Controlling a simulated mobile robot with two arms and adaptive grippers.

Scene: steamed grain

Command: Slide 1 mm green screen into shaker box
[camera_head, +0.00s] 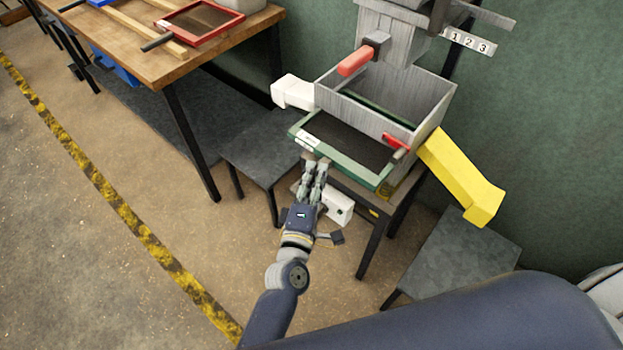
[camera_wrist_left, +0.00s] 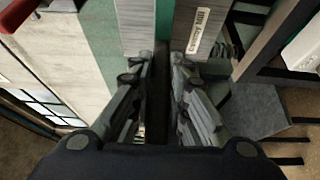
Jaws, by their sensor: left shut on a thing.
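The green-framed screen (camera_head: 347,169) with dark mesh and a white label sits at the front opening of the grey shaker box (camera_head: 423,117). My left gripper (camera_head: 315,168) is at the screen's near edge, shut on the screen's handle. In the left wrist view a dark handle (camera_wrist_left: 160,95) runs between the fingers of the left gripper (camera_wrist_left: 160,85). The gripper largely hides the handle in the head view. My right gripper is not in view.
A yellow chute (camera_head: 462,177) slopes down right of the box, and a white spout (camera_head: 293,92) sticks out left. A red clamp (camera_head: 396,142) is on the box's front. A red-framed screen (camera_head: 200,22) lies on the wooden table (camera_head: 150,62). Grey low stands (camera_head: 258,152) are below.

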